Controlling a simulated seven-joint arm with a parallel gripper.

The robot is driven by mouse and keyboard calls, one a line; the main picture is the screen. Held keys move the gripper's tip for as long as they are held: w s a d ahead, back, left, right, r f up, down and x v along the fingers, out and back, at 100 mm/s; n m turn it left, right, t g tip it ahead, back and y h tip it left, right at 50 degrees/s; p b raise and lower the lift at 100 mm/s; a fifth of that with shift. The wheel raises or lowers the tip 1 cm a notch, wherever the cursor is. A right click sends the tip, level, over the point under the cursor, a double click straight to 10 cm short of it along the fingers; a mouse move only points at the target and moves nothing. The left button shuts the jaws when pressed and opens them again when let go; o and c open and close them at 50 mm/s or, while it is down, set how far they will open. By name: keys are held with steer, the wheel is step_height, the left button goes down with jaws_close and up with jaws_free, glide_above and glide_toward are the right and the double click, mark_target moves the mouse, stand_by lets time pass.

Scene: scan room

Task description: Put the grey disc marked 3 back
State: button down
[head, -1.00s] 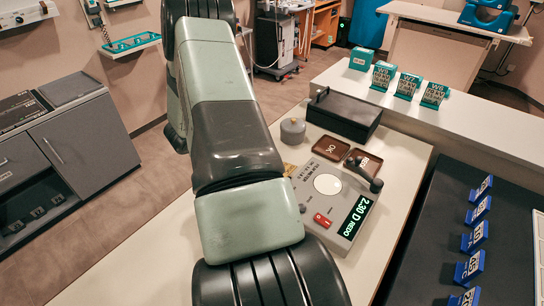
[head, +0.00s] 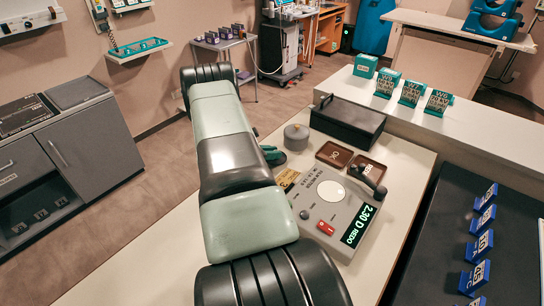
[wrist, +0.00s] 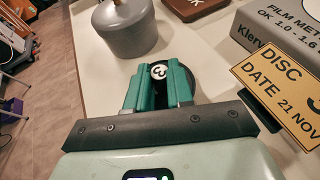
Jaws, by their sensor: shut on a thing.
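The disc marked 3 (wrist: 159,71) shows in the wrist view as a dark round piece with a white spot bearing the 3. My gripper (head: 272,155) has teal fingers and is shut on this disc. The gripper is beside the grey lidded pot (head: 296,137), which also shows just beyond the fingers in the wrist view (wrist: 125,32). A yellow card (wrist: 285,85) reading "DISC" and "DATE 21 NOV" lies to the right of the gripper.
The film meter (head: 330,208) reads 2.30 D REDO. Two brown trays (head: 318,156), one marked OK, lie behind it. A black box (head: 347,122) stands at the back. A trolley with small dark boxes (head: 228,36) stands behind the arm.

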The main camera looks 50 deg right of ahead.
steer(key=shift+f, duration=0.8)
steer(key=shift+f, duration=0.1)
steer(key=c, duration=1)
jaws_free()
steer(key=v, duration=1.2)
steer(key=shift+r, duration=0.2)
